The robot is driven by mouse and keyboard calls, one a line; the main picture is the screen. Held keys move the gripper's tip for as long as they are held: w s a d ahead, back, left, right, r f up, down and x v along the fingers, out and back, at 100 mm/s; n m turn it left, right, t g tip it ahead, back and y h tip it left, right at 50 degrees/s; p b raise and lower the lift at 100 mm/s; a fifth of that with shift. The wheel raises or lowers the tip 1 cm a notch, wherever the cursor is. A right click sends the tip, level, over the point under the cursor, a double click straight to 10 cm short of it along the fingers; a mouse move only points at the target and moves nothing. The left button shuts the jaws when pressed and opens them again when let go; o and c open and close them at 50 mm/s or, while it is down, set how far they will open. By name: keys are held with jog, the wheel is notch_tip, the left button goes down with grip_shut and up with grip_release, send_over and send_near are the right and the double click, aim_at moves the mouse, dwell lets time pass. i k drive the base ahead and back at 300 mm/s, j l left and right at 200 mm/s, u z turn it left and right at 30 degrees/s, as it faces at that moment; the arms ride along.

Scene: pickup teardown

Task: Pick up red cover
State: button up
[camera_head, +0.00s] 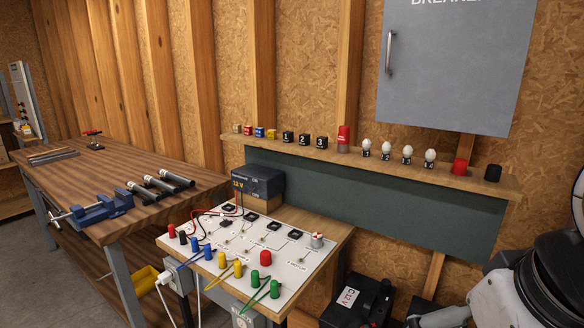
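A red cap-like cylinder (460,167) stands upright near the right end of the wooden wall shelf (390,170). It matches a black cylinder (493,173) just to its right, which stands apart from it. Another short red cylinder (266,258) stands on the white circuit board (215,268). I cannot tell for certain which red piece is the cover. My arm (540,275) shows in part at the lower right, below the shelf and well apart from it. My gripper's fingers are not in view.
Several white bulbs (387,150) and a red-topped container (343,138) stand left of the red cylinder on the shelf. A grey breaker cabinet (450,60) hangs above. A 12 V battery box (257,183) sits behind the circuit board. A workbench (100,180) stands left.

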aim_at(265, 257)
jog(key=j+z, duration=0.15)
jog(key=j, duration=0.95)
jog(key=i+j+z, duration=0.15)
jog(key=i+j, duration=0.35)
jog(key=i+z, duration=0.1)
jog(key=i, duration=0.25)
